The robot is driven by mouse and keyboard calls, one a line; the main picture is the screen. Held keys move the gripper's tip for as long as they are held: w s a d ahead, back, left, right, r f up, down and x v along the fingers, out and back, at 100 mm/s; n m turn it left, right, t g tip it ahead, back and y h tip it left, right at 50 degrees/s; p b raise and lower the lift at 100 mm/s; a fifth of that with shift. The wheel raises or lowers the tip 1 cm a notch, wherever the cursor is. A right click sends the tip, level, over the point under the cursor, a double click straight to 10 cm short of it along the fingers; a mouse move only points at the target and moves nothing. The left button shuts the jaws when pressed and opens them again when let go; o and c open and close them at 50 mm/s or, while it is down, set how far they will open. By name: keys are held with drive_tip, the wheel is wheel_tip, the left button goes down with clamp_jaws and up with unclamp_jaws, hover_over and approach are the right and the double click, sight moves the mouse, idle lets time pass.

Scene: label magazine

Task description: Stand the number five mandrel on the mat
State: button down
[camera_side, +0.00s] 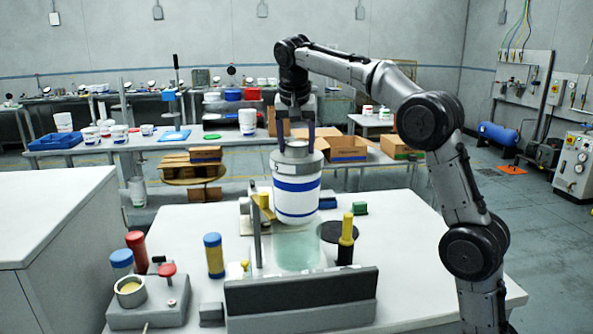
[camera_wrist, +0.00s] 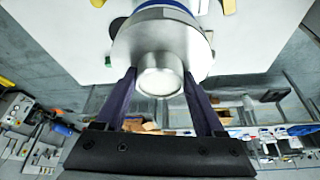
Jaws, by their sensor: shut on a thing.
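My gripper (camera_side: 296,140) is shut on the metal neck of a large white cylinder with blue bands (camera_side: 297,203), which looks like the mandrel. I cannot read a number on it. It is upright and appears held above the white table. In the wrist view its grey metal top and round knob (camera_wrist: 160,72) sit between the dark fingers of my gripper (camera_wrist: 160,88). A black round pad (camera_side: 341,231), possibly the mat, lies to its right on the table, partly hidden by a yellow-and-black post.
A translucent greenish panel (camera_side: 297,252) stands below and in front of the cylinder, behind a dark grey bar (camera_side: 302,297). The yellow-and-black post (camera_side: 346,240) stands to the right. At left are a yellow-and-blue cylinder (camera_side: 214,257) and a grey block with a cup (camera_side: 148,302).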

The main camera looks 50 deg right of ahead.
wheel_tip(320, 180, up, 5)
drive_tip(key=shift+s+d+r, duration=0.1)
drive_tip(key=shift+d+r, duration=0.05)
drive_tip(key=shift+d, duration=0.2)
drive_tip(key=s+d+f+m, duration=0.1)
drive_tip(key=d+f, duration=0.2)
drive_tip(key=d, duration=0.3)
drive_tip(key=s+d+f+m+g, duration=0.1)
drive_tip(key=d+f+m, duration=0.1)
drive_tip(key=d, duration=0.4)
drive_tip(key=s+d+f+m, duration=0.1)
drive_tip(key=d+f, duration=0.2)
drive_tip(key=d, duration=0.2)
wheel_tip(320, 180, down, 10)
drive_tip(key=shift+w+d, duration=0.15)
drive_tip(key=shift+d, duration=0.1)
drive_tip(key=shift+f, duration=0.2)
unclamp_jaws()
drive_tip(key=shift+f, duration=0.2)
drive_tip(key=shift+r, duration=0.15)
